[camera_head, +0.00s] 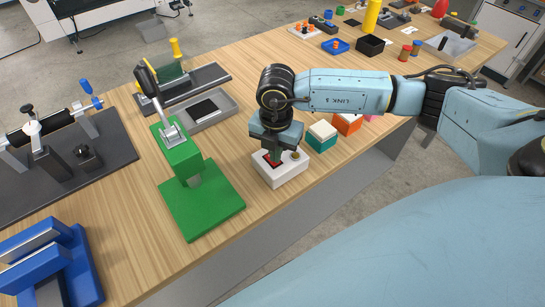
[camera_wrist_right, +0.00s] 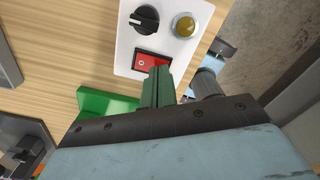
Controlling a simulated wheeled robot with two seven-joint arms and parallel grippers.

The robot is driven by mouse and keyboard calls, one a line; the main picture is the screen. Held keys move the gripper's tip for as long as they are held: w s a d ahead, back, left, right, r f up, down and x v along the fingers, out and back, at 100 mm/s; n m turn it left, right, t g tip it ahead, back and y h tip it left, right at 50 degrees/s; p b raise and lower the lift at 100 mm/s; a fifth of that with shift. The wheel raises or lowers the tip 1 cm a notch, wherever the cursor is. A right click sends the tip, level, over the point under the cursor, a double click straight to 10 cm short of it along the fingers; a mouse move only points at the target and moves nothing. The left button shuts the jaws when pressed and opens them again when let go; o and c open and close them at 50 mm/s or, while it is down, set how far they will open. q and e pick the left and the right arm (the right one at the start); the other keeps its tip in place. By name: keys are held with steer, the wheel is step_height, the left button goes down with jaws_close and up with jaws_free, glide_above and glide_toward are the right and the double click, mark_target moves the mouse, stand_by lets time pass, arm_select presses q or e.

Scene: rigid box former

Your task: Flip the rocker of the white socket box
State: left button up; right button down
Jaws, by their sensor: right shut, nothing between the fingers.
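The white socket box (camera_head: 284,176) stands on the wooden table near its front edge. In the right wrist view its white top (camera_wrist_right: 182,49) carries a red rocker (camera_wrist_right: 146,61), a black knob (camera_wrist_right: 145,18) and a round amber button (camera_wrist_right: 184,25). The rocker also shows as a red patch in the head view (camera_head: 267,158). My right gripper (camera_head: 273,153) points down over the box, shut and empty. In the right wrist view its fingertips (camera_wrist_right: 160,70) are at the rocker's edge and cover part of it. I cannot tell whether they touch. My left gripper is out of view.
A green press (camera_head: 203,210) stands left of the box. A teal block with a cream top (camera_head: 321,137) and an orange block (camera_head: 347,123) stand close on the right. A grey tray (camera_head: 222,111) lies behind. Bare table lies between press and box.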

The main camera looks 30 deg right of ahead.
steer(key=shift+f, duration=0.4)
steer(key=shift+r, duration=0.15)
steer(key=shift+r+p, duration=2.45)
steer(key=shift+r, duration=0.95)
steer(key=shift+a, duration=0.1)
